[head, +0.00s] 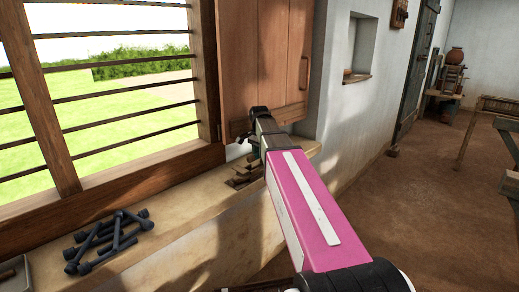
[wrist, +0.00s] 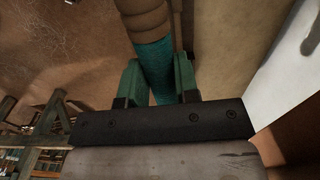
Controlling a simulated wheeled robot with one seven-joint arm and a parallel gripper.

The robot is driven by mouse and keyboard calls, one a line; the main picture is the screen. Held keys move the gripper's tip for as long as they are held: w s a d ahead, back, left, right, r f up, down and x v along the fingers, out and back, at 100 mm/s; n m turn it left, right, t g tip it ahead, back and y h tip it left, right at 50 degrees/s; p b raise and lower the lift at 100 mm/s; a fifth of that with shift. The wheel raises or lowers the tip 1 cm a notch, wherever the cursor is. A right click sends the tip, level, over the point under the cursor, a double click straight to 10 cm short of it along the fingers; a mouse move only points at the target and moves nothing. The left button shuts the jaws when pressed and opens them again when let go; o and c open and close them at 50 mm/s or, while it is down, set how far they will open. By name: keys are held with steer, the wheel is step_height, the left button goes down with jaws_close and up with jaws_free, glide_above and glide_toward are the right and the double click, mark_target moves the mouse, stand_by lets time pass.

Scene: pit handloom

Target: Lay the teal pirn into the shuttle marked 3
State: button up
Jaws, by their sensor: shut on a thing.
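In the wrist view my gripper (wrist: 158,80) has its two green fingers closed on the teal pirn (wrist: 153,58). The teal winding shows between the fingers, and a ringed brown wooden part of the pirn continues toward the top edge of the picture. The rest of the pirn is hidden by the gripper. I cannot make out a shuttle marked 3 in either view.
Small wooden pieces (head: 243,176), partly behind my arm, lie on the window sill (head: 170,210). A pile of dark pegs (head: 108,239) lies at the left of the sill. A barred window and a wooden shutter (head: 265,60) stand behind.

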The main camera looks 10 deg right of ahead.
steer(key=shift+f, duration=1.9)
steer(key=o, duration=1)
steer(key=shift+r, duration=4.05)
